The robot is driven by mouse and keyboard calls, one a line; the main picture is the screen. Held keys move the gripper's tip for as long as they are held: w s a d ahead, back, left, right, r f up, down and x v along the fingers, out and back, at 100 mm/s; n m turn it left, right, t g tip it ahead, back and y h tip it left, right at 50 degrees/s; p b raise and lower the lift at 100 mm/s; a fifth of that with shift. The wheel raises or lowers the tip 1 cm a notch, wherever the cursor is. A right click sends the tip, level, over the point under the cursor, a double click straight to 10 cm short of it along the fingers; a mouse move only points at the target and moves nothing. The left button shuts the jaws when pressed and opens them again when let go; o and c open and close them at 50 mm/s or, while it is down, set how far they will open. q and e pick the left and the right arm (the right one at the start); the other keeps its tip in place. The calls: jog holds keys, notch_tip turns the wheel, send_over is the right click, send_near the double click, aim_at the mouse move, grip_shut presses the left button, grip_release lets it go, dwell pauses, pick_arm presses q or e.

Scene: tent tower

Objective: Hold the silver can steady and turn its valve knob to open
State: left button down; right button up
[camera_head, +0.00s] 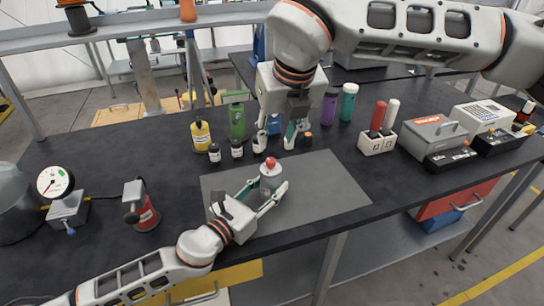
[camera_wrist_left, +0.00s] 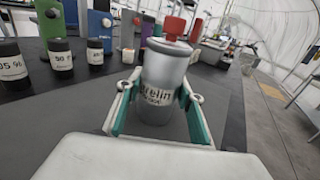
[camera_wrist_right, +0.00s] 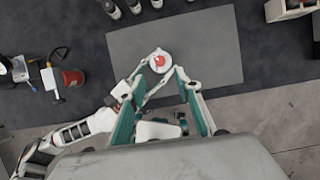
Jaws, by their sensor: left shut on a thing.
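The silver can (camera_head: 271,182) stands upright on the grey mat (camera_head: 330,187), with a red valve knob (camera_head: 271,163) on top. My left gripper (camera_head: 268,194) is shut around the can from the front, and the left wrist view shows a finger on each side of the can (camera_wrist_left: 163,85). My right gripper (camera_head: 276,138) hangs behind and above the can, fingers apart and empty. In the right wrist view the red knob (camera_wrist_right: 159,61) lies beyond the open fingers, not between them.
Small dark bottles (camera_head: 236,149), a yellow bottle (camera_head: 201,136) and a green container (camera_head: 237,122) stand behind the mat. A gauge (camera_head: 56,182) and a red can (camera_head: 146,214) are at left. A holder with red and white handles (camera_head: 377,143) is at right. The mat's right half is clear.

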aim_at(271, 160)
jog(key=x, duration=0.9)
jog(key=shift+w+f, duration=0.1)
jog(key=shift+f, duration=0.3)
grip_shut()
